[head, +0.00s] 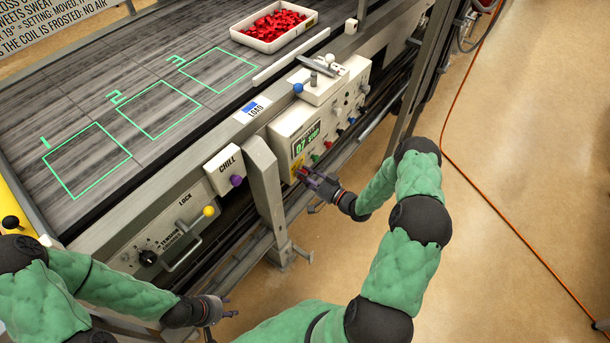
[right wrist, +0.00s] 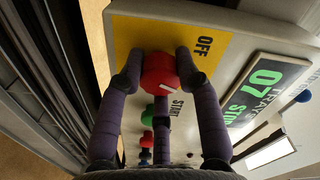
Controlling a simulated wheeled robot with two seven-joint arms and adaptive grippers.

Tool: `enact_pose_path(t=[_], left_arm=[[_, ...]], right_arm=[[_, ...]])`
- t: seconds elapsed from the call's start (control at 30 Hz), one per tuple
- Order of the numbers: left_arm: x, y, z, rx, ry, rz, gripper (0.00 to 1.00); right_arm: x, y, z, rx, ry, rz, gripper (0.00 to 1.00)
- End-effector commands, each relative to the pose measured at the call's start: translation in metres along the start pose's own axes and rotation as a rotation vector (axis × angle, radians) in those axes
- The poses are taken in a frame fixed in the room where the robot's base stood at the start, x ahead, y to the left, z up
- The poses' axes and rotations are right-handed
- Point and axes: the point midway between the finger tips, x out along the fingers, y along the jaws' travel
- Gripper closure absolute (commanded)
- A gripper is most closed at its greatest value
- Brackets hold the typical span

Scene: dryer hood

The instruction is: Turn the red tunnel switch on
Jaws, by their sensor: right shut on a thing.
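The red tunnel switch (right wrist: 158,72) is a round red knob with a short white mark, on a yellow plate (right wrist: 205,32) marked OFF. The white mark points down and to the right in the right wrist view. My right gripper (right wrist: 159,70) is shut on the knob, with its purple fingers around it. In the head view, my right gripper (head: 311,177) is at the lower left of the control box (head: 287,128), partly covering the red knob. My left gripper (head: 222,313) is low at the bottom, empty, with its fingers apart.
A green button (right wrist: 151,114) and smaller red and blue controls sit beside the knob. A green display (right wrist: 262,88) is on the panel. A CHILL box (head: 225,170) with a purple knob and a metal post (head: 264,180) stand left of my right gripper. A tray (head: 250,39) holds red pieces.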

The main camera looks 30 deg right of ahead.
Motion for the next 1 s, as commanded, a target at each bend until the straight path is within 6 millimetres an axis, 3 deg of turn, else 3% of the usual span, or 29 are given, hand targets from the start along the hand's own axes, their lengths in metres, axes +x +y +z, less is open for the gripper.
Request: enact_pose_path(t=[0.03,0.5,1.0], left_arm=[[-0.0003,0.0001,0.0,0.0,0.0,0.0,0.6],[-0.0005,0.0002,0.0,0.0,0.0,0.0,0.6],[-0.0006,0.0002,0.0,0.0,0.0,0.0,0.6]], right_arm=[[0.0016,-0.0015,-0.0069,0.03,0.009,-0.008,0.98],[0.0016,0.0007,-0.0094,0.356,0.013,-0.007,0.99],[0.0012,0.0025,-0.0116,0.443,0.018,-0.005,0.99]])
